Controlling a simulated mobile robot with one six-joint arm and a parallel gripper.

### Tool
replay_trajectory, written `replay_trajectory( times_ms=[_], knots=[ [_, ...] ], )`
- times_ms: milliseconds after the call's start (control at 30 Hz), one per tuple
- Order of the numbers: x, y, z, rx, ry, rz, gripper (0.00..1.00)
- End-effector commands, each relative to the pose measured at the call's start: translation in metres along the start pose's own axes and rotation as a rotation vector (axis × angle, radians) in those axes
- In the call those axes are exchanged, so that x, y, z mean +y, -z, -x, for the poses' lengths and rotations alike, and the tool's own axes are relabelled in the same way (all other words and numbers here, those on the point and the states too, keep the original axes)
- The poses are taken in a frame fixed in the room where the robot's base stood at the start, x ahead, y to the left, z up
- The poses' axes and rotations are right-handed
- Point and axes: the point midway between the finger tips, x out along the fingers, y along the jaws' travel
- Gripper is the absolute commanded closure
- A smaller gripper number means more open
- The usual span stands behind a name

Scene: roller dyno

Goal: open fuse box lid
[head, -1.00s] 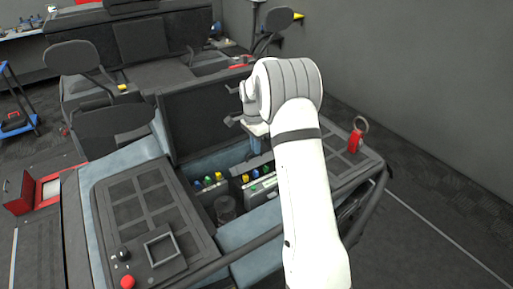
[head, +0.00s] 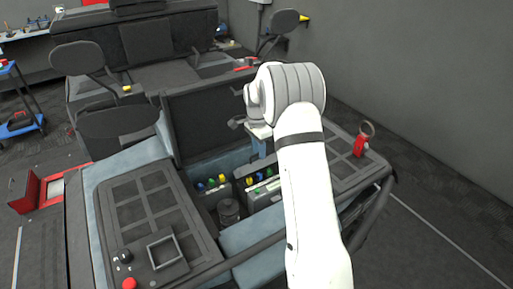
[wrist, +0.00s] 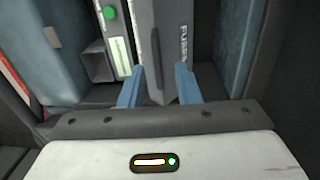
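In the wrist view, the grey fuse box lid (wrist: 178,30), with the letters "FUSE" partly showing, lies ahead of my gripper (wrist: 158,82). A dark raised bar (wrist: 155,50) runs along it. My two blue fingers are apart, with the lid's near end between them in the picture; I cannot tell whether they touch it. In the head view, my gripper (head: 240,108) is over the open engine bay, and my arm hides part of it. The lid (head: 254,167) shows as a grey slab beside coloured caps; its angle is hard to tell.
A raised black cover (head: 210,115) stands behind the bay. A second box with coloured caps (head: 210,184) and a dark round canister (head: 229,211) sit to the left. In the wrist view, walls flank the lid closely.

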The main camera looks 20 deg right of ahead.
Motion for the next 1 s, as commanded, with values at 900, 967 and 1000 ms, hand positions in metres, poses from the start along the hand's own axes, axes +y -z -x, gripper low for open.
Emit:
replay_trajectory(
  times_ms=[900,967,1000],
  knots=[
    [0.004,-0.001,0.081,0.0,0.001,0.0,0.7],
    [0.004,-0.001,0.08,0.0,0.001,-0.001,0.7],
    [0.004,0.0,0.08,0.0,0.001,-0.001,0.7]
  ],
)
